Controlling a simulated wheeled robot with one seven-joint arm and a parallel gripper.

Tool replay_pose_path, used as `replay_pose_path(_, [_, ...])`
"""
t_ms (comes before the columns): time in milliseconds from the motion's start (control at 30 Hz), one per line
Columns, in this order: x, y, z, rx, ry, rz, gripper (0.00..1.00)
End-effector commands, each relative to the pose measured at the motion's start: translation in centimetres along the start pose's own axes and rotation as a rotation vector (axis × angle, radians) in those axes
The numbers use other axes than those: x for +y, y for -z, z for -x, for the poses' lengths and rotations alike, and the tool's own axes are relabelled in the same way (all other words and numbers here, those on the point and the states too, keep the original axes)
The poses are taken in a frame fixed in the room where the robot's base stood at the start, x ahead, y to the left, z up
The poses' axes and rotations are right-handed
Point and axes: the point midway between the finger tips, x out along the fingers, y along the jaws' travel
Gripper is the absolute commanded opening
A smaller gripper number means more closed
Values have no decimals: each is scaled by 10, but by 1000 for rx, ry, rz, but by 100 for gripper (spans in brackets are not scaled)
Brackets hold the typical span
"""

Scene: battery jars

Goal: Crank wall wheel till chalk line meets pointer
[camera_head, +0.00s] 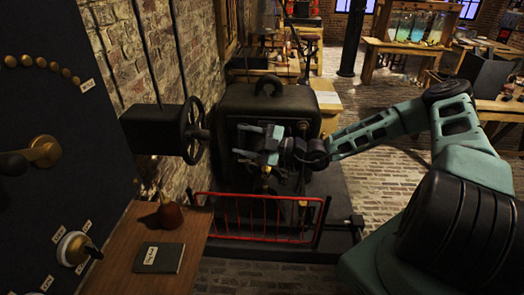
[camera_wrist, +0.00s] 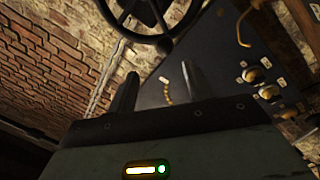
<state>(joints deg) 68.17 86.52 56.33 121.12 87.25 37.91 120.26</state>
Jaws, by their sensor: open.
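The black spoked wall wheel (camera_head: 196,134) stands out from a dark box (camera_head: 152,129) on the brick wall, seen nearly edge-on. In the wrist view the wheel (camera_wrist: 152,39) crosses the top, beyond my fingertips. My gripper (camera_head: 240,140) is to the right of the wheel, with its fingers pointing left towards it and a gap between. In the wrist view my gripper (camera_wrist: 162,74) has its two fingers apart with nothing between them. I cannot make out a chalk line or a pointer in either view.
A dark machine (camera_head: 240,100) stands behind my gripper. A red rail (camera_head: 262,197) runs below it. A wooden shelf (camera_head: 205,225) holds a red flask-like object (camera_head: 169,214) and a dark booklet (camera_head: 160,257). A dark panel (camera_head: 60,110) with brass knobs fills the left.

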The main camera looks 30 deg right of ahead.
Motion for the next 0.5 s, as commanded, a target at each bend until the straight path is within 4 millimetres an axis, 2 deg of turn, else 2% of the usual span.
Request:
replay_pose_path(33, [-2,-3,13,-2,-1,3,51])
replay_pose_path(200, [-1,-2,39,-2,-2,2,51])
replay_pose_path(333, [0,-1,50,-1,-1,2,51])
replay_pose_path(500, [1,0,54,2,-1,0,51])
